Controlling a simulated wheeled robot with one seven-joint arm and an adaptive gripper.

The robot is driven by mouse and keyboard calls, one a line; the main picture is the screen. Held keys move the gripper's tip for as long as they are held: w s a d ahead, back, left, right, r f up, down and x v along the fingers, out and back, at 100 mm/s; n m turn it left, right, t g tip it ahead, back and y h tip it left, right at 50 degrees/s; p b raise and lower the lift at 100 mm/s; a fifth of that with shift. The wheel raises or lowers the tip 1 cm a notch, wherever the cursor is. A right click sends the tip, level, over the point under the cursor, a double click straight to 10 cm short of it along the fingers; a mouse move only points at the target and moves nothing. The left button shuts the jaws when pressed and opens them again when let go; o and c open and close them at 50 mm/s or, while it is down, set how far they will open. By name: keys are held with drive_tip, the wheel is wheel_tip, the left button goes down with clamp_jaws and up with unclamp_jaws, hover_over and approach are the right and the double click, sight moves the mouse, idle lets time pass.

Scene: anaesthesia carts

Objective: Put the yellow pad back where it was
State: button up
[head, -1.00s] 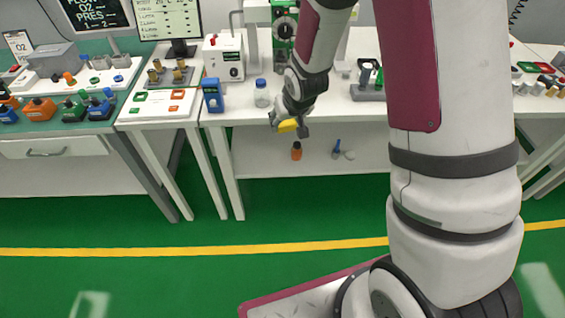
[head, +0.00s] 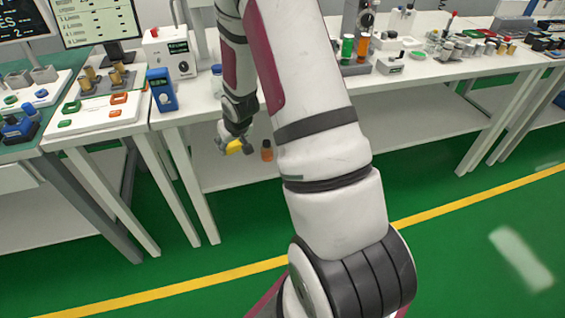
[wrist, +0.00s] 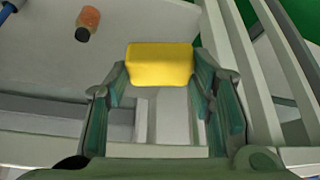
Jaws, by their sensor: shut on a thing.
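The yellow pad (wrist: 160,65) is held between the two fingers of my gripper (wrist: 160,85) in the wrist view. In the head view my gripper (head: 236,149) hangs in front of the white bench's front edge, below the top, with the yellow pad (head: 236,146) at its tips. The pad is clear of any surface as far as I can tell. Part of the pad is hidden by the fingers.
An orange bottle with a dark cap (head: 267,151) stands on the lower shelf; it also shows in the wrist view (wrist: 87,23). A blue device (head: 162,90) and a white box (head: 170,52) stand on the bench top (head: 200,95). Bench legs (head: 200,185) stand close by on the left.

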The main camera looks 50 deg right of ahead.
drive_tip(key=s+d+f+m+h+b, duration=0.1)
drive_tip(key=s+d+f+m+b, duration=0.15)
drive_tip(key=d+f+b, duration=0.85)
drive_tip(key=s+d+f+m+b, duration=0.1)
drive_tip(key=s+d+f+b, duration=0.3)
drive_tip(key=d+f+b, duration=0.65)
drive_tip(key=shift+g+h, duration=0.3)
drive_tip(key=w+d+f, duration=0.1)
drive_tip(key=w+d, duration=0.2)
drive_tip(key=w+d+f, duration=0.1)
drive_tip(key=w+d, duration=0.2)
drive_tip(key=w+d+f, duration=0.1)
drive_tip(key=w+d, duration=0.3)
drive_tip(key=shift+d+f+p, duration=0.1)
drive_tip(key=shift+f+p, duration=0.2)
drive_tip(key=shift+d+f+b, duration=0.1)
drive_tip(key=shift+f+b, duration=0.8)
drive_tip(key=shift+f, duration=0.8)
drive_tip(key=shift+f, duration=0.15)
drive_tip(key=o, duration=1)
drive_tip(key=shift+o, duration=0.5)
